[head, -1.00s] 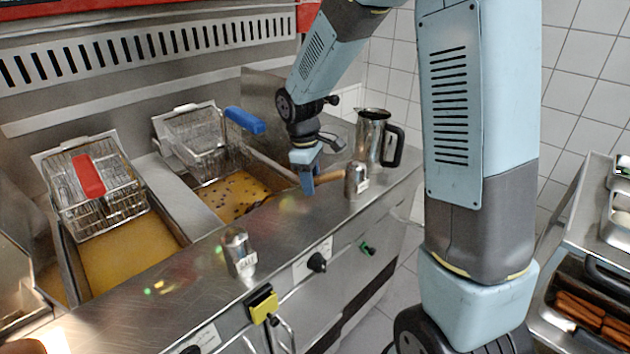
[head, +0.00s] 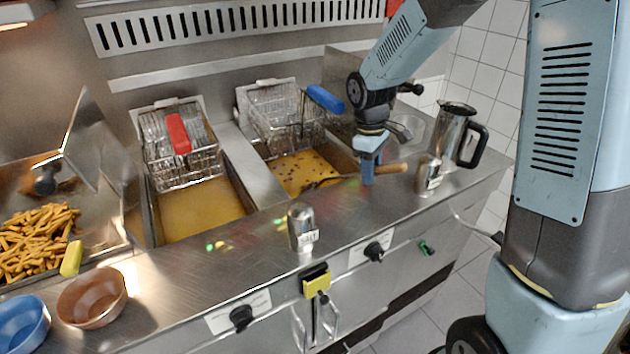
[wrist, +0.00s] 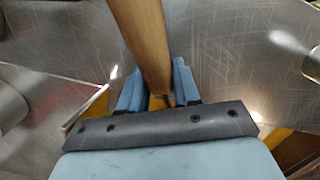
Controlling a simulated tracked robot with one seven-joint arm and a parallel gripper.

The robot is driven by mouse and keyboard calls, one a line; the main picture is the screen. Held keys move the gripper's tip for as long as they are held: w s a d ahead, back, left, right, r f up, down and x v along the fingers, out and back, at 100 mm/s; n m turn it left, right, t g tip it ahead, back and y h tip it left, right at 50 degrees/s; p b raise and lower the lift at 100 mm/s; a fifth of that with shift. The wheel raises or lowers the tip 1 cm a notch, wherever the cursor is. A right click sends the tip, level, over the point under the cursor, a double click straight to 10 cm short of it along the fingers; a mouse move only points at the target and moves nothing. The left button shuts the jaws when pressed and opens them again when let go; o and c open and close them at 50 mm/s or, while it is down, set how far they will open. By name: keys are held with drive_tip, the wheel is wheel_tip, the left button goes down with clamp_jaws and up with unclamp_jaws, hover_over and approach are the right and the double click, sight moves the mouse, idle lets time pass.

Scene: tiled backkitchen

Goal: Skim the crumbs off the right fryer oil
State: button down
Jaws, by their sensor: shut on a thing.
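The right fryer oil (head: 283,178) is yellow with dark crumbs scattered over its surface, mostly at the back. My gripper (head: 367,180) is above the counter just right of this vat, shut on the wooden handle of a skimmer (head: 392,169). In the wrist view the handle (wrist: 143,40) passes between the fingers (wrist: 160,92). The skimmer's dark head (head: 312,185) is at the right front part of the vat; I cannot tell how deep it sits. A wire basket with a blue handle (head: 325,98) hangs at the back of this vat.
The left fryer (head: 200,208) holds clear oil and a red-handled basket (head: 178,134). A steel jug (head: 452,135) and a shaker (head: 428,176) stand close right of my gripper. Another shaker (head: 301,228) stands on the front counter. Fries (head: 38,238) and two bowls (head: 92,298) are at left.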

drive_tip(key=shift+a, duration=0.75)
drive_tip(key=shift+w+d, duration=0.65)
drive_tip(key=shift+d, duration=0.3)
drive_tip(key=shift+w+d, duration=0.65)
drive_tip(key=shift+d, duration=0.35)
drive_tip(key=shift+w+d, duration=0.65)
drive_tip(key=shift+d, duration=0.3)
drive_tip(key=shift+s, duration=0.1)
drive_tip(key=shift+s+a, duration=0.45)
drive_tip(key=shift+s, duration=0.45)
drive_tip(key=shift+s+a, duration=0.45)
drive_tip(key=shift+s, duration=0.4)
